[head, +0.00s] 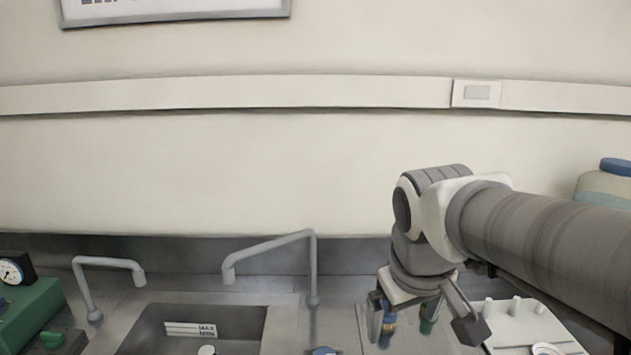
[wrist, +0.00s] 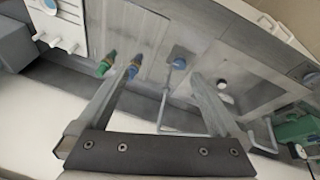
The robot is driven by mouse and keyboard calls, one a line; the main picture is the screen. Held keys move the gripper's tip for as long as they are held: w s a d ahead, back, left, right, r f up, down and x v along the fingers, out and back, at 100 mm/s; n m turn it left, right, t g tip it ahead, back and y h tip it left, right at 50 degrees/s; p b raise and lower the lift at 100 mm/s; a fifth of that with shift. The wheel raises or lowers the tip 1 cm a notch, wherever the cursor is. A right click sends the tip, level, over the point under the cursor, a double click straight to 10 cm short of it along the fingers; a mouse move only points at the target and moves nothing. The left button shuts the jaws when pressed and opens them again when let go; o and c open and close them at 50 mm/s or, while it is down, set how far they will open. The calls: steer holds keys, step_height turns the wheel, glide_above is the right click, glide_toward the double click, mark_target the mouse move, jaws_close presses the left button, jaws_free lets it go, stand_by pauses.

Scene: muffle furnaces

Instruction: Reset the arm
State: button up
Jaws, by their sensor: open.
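My gripper (head: 423,318) points down over the counter, right of the sink in the head view. Its two fingers are spread wide apart, and nothing is seen held between them. In the wrist view my gripper (wrist: 160,88) also shows open, with the counter fittings beyond the fingers. A blue-topped fitting (wrist: 133,70) and a green-topped fitting (wrist: 106,64) stand near the left finger in that view. In the head view the blue one (head: 387,328) and the green one (head: 428,318) show partly behind the gripper.
A sink (head: 245,325) with two grey taps (head: 270,243) is left of the gripper. A green device (head: 30,315) with a gauge stands at far left. A white panel (head: 525,322) with pegs lies right of the gripper. A blue-capped container (head: 603,187) is at far right.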

steer(key=s+d+f+m+t, duration=0.1)
steer(key=s+m, duration=0.2)
steer(key=s, duration=0.5)
steer(key=shift+s+d+f+t+y, duration=0.3)
steer(key=shift+s+d+f+y, duration=0.1)
stand_by(0.4)
